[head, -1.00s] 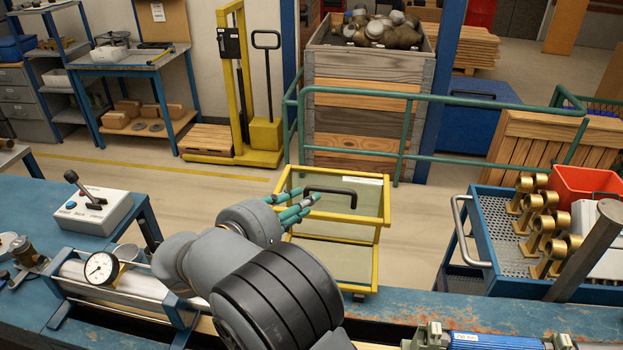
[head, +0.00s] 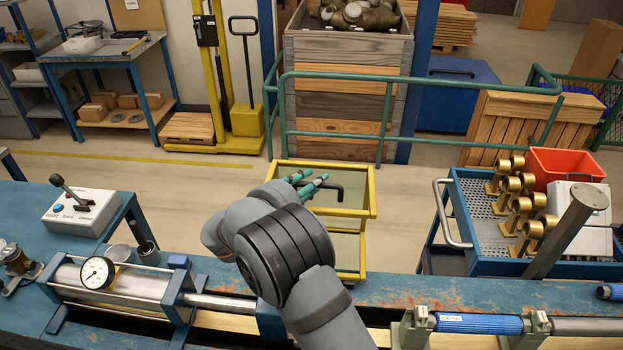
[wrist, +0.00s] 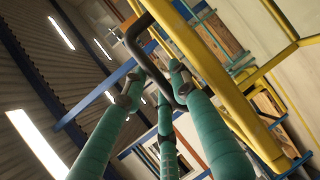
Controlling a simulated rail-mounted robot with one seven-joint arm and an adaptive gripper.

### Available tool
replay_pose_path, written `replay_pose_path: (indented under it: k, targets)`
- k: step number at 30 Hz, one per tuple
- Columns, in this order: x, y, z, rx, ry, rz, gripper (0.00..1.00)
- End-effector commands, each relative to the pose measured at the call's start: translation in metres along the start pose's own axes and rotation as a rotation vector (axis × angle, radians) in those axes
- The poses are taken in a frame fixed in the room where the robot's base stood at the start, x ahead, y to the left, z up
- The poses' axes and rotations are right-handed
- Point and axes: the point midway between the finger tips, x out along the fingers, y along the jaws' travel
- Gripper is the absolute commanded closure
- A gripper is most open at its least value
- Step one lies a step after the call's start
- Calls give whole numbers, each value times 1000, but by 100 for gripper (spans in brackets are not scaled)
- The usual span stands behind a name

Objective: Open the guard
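The guard (head: 372,190) is a yellow frame with clear panels behind the bench, with a black bar handle (head: 337,190) on its top panel. The guard's yellow frame also shows in the wrist view (wrist: 205,62). My gripper (head: 312,183) is at the left part of the handle, and my arm hides part of the guard. In the wrist view, the green fingers of my gripper (wrist: 155,88) are spread apart. The dark handle (wrist: 148,62) runs between and just beyond the fingertips. I cannot tell whether a finger touches it.
A control box with a lever (head: 83,212) and a dial gauge (head: 97,272) are at left on the bench. A blue cart (head: 470,235) with brass fittings and a red bin (head: 566,167) stands at right. A green railing (head: 420,80) runs behind the guard.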

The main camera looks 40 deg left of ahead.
Motion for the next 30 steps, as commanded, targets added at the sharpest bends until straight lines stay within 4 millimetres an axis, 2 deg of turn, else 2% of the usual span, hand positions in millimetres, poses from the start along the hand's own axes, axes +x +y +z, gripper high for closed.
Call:
replay_pose_path:
  k: [5, 19, 30]
  targets:
    - [-1, 0, 0, 0, 1, 0, 73]
    - [-1, 0, 0, 0, 0, 0, 100]
    - [-1, 0, 0, 0, 1, 0, 100]
